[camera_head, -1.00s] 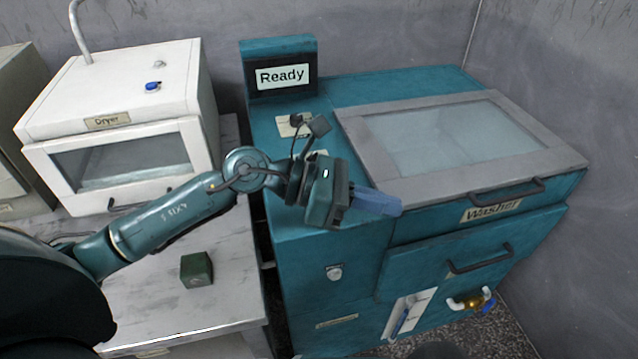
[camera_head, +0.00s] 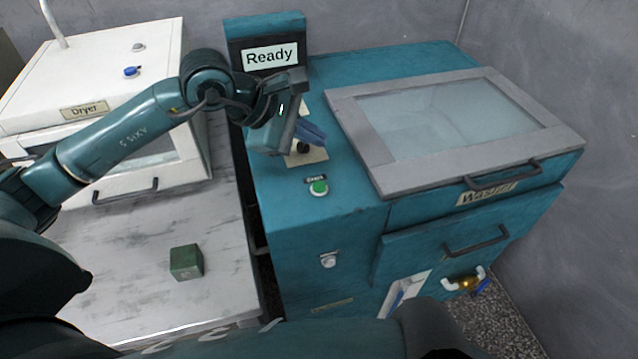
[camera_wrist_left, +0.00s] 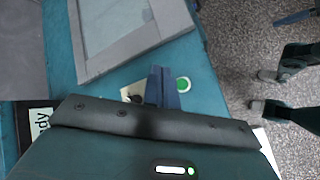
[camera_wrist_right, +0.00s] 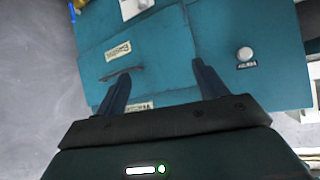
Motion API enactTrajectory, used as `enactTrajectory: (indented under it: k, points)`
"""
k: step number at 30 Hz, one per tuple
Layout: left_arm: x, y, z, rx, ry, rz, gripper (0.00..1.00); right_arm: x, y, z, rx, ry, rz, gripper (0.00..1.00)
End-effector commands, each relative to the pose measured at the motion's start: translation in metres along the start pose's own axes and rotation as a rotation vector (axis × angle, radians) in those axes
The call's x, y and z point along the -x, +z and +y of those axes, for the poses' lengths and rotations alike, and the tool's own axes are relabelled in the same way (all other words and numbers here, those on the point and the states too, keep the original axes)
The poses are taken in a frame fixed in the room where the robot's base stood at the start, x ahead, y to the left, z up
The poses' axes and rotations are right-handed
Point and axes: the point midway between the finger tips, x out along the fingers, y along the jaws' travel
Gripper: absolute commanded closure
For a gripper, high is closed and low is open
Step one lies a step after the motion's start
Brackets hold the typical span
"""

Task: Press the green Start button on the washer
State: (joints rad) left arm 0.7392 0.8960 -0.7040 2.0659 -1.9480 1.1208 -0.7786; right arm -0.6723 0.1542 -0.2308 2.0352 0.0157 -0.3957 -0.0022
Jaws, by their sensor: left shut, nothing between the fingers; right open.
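The washer (camera_head: 300,225) is a teal cabinet, with its green Start button (camera_head: 319,187) on the top left of the front area. The button also shows in the left wrist view (camera_wrist_left: 183,84), just right of my fingertips. My left gripper (camera_head: 315,138) is shut and empty. In the head view it appears behind the button, over a light plate with a dark knob (camera_head: 302,147), partly hiding that plate. The button is uncovered, and the fingers look apart from it. My right gripper (camera_wrist_right: 163,85) is open and empty, facing the washer's front.
A "Ready" display (camera_head: 270,55) stands at the washer's back left. The glass-topped lid (camera_head: 360,160) is closed. A white dryer (camera_head: 100,70) stands left, and a green cube (camera_head: 186,262) lies on the marble-like table (camera_head: 150,300).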

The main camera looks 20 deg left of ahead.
Motion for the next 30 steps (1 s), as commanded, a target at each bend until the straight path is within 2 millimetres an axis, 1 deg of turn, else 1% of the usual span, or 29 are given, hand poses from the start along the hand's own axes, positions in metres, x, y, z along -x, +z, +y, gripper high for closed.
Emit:
enactTrajectory:
  k: [6,13,15,21,25,30]
  points:
    - [-0.021,-0.015,-0.016,0.002,-0.003,-0.001,1.00,-0.009,0.007,-0.005,0.003,-0.014,0.016,0.28]
    - [-0.044,-0.031,-0.032,0.003,-0.002,-0.001,1.00,-0.013,-0.002,-0.009,0.016,-0.030,0.065,0.28]
    - [-0.051,-0.037,-0.037,0.002,-0.001,-0.002,1.00,-0.018,0.002,-0.009,0.014,-0.037,0.078,0.28]
    - [-0.059,-0.042,-0.043,0.001,0.000,-0.001,1.00,-0.021,0.002,-0.013,0.001,-0.053,0.097,0.28]
    - [-0.059,-0.043,-0.043,0.001,0.000,-0.001,1.00,-0.021,0.000,-0.014,0.001,-0.058,0.105,0.28]
    - [-0.059,-0.042,-0.043,0.001,-0.001,-0.001,1.00,-0.019,0.002,-0.015,-0.001,-0.059,0.099,0.28]
